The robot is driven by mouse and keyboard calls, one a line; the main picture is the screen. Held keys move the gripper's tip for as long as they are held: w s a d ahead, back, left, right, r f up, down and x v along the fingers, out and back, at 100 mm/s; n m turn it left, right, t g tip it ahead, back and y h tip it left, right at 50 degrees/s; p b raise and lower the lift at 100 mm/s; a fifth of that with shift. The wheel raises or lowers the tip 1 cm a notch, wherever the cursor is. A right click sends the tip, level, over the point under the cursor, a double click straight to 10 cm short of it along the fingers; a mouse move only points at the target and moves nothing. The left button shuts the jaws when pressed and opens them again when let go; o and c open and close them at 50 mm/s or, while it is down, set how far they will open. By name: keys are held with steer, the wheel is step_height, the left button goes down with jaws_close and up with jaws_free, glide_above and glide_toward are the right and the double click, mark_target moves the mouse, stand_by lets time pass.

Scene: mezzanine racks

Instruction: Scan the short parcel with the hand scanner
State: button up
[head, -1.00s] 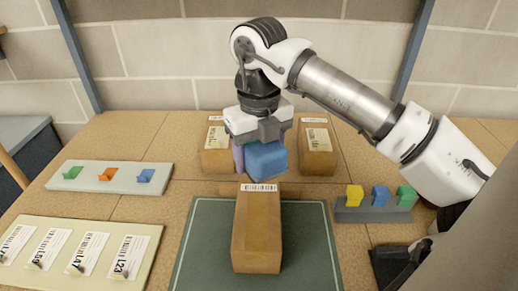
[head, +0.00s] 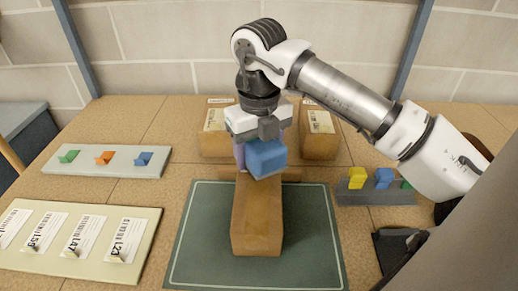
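My gripper (head: 258,135) points down over the far end of a brown parcel (head: 256,222) that lies on the green mat (head: 312,232). It is shut on a blue block-like body (head: 267,158), which looks like the hand scanner, with a lilac part showing beside it. The parcel's far end and its barcode are hidden behind the blue body. I cannot tell whether the two touch. Two other brown parcels with white labels stand behind, one at the left (head: 213,145) and one at the right (head: 320,146). Which parcel counts as short is not clear from this view.
A pale tray (head: 85,160) with green, orange and blue clips lies at left. A board (head: 150,222) with several barcode cards is in front of it. A grey rack (head: 372,197) with coloured pieces stands at right, near a black holder (head: 388,250). The mat beside the parcel is clear.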

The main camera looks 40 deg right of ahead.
steer(key=shift+f+b, duration=0.8)
steer(key=shift+b, duration=0.05)
stand_by(0.5)
steer(key=shift+r, duration=0.2)
steer(key=shift+r+p, duration=2.05)
steer(key=shift+r, duration=1.35)
